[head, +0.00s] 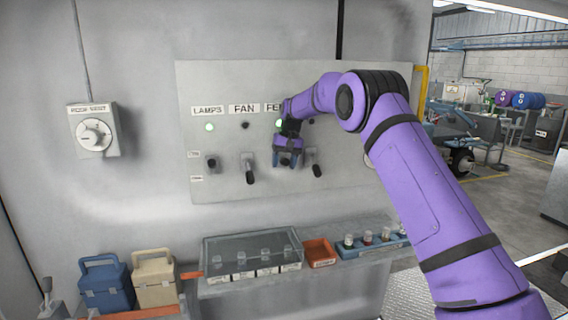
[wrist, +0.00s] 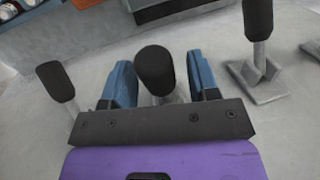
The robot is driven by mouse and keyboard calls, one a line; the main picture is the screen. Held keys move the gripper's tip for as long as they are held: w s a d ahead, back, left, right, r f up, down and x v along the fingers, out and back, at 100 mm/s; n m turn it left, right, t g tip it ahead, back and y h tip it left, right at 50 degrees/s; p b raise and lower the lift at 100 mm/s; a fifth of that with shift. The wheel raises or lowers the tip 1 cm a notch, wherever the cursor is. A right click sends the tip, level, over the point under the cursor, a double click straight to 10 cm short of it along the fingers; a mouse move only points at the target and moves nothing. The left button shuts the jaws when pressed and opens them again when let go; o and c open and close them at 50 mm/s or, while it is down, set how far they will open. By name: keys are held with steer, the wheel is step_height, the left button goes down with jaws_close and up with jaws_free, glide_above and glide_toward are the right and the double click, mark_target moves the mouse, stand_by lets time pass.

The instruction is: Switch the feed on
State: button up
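The grey switch panel (head: 350,85) on the wall carries a row of lever switches under labels LAMPS, FAN and a partly covered one starting "FE". My gripper (head: 287,162) is at the feed lever, third from the left, and hides most of it in the head view. In the wrist view the black knob of the feed lever (wrist: 154,70) stands between the two blue fingers, which are open around it with a gap at the right finger. The feed indicator (head: 278,124) glows green. How far the lever is tilted is hard to tell.
The fan lever (head: 249,170) and the fourth lever (head: 316,166) hang down close on either side. The lamps lever (head: 211,162) is farther left, under a green light. A shelf with a clear box (head: 252,250) and a red tray (head: 320,252) lies below the panel.

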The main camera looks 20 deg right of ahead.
step_height(320, 180, up, 11)
steer(key=d, duration=0.2)
steer(key=shift+f, duration=0.2)
stand_by(0.4)
